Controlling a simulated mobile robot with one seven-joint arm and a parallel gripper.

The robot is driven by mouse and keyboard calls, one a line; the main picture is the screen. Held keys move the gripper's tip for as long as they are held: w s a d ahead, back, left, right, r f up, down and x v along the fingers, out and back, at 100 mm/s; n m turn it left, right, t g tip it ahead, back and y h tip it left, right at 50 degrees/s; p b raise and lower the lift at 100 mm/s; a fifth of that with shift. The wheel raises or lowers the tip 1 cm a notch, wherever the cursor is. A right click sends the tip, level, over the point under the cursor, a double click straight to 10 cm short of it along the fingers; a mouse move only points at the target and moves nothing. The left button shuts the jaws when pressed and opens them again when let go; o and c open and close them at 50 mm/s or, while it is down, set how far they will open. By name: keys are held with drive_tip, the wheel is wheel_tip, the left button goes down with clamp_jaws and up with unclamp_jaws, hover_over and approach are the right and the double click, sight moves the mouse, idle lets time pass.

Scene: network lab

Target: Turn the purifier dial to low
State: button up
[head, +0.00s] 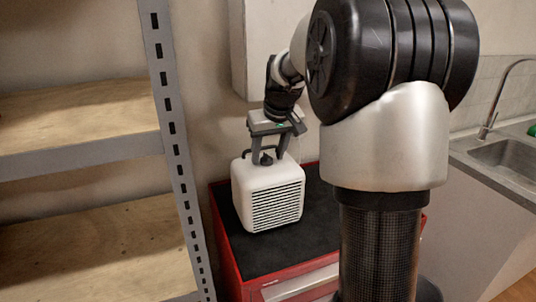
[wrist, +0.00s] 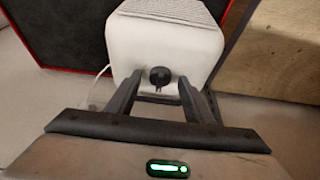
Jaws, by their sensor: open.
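The white purifier (head: 266,194) with a slatted front grille stands on the black top of a red cabinet. Its black dial (head: 266,159) is on the top face. In the wrist view the purifier (wrist: 165,45) is at the top centre and the dial (wrist: 160,76) is a round dark knob. My gripper (head: 268,158) points down over the purifier's top with its fingers on either side of the dial. In the wrist view my gripper (wrist: 158,88) is open, with gaps between the fingers and the dial. The dial's setting marks cannot be read.
The red cabinet (head: 228,240) has free black top around the purifier. A metal shelf rack (head: 172,125) with wooden boards stands close on the left. A counter with a sink (head: 508,160) is at the right. A white cable (wrist: 100,82) runs beside the purifier.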

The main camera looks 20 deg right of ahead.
drive_tip(key=shift+f, duration=0.1)
drive_tip(key=c, duration=1)
drive_tip(key=shift+c, duration=0.2)
drive_tip(key=shift+a+m, duration=0.1)
drive_tip(key=shift+m, duration=0.3)
drive_tip(key=shift+w+a+m+h, duration=0.15)
drive_tip(key=shift+m+h, duration=0.25)
drive_tip(key=shift+m, duration=0.2)
drive_tip(key=m+h+p, duration=0.1)
drive_tip(key=m, duration=0.2)
drive_tip(key=shift+a, duration=0.15)
drive_tip(key=m+g+h, duration=0.1)
drive_tip(key=m, duration=0.3)
drive_tip(key=shift+w+a, duration=0.1)
drive_tip(key=shift+w, duration=0.05)
drive_tip(key=shift+w+m+g+h+p, duration=0.1)
drive_tip(key=shift+m+g+h+p, duration=0.45)
drive_tip(key=shift+m, duration=1.05)
drive_tip(key=shift+a, duration=0.1)
